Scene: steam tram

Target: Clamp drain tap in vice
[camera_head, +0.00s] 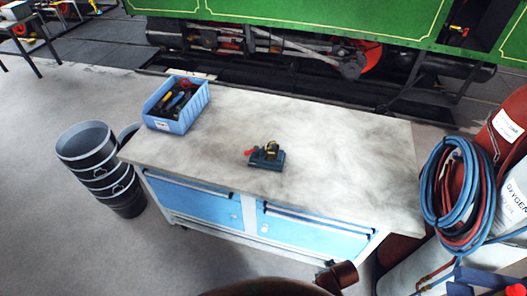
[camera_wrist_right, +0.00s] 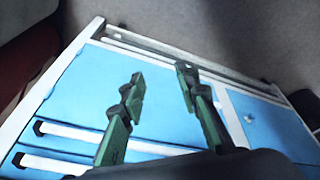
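A small dark blue vice (camera_head: 266,161) with a red part (camera_head: 250,152) at its left stands near the front edge of the workbench (camera_head: 340,135). A small yellow-brass piece (camera_head: 271,147), which looks like the drain tap, is at the top of the vice. It is too small to tell whether the jaws grip it. My right gripper (camera_wrist_right: 159,78) is open and empty in the right wrist view, in front of the bench's blue drawers (camera_wrist_right: 85,85). My left gripper is not in view.
A blue bin (camera_head: 178,125) of tools stands at the bench's left end. Stacked dark buckets (camera_head: 100,165) stand on the floor at left. Gas cylinders with coiled hoses (camera_head: 455,195) stand at right. The green tram (camera_head: 330,15) is behind. The bench top's right half is clear.

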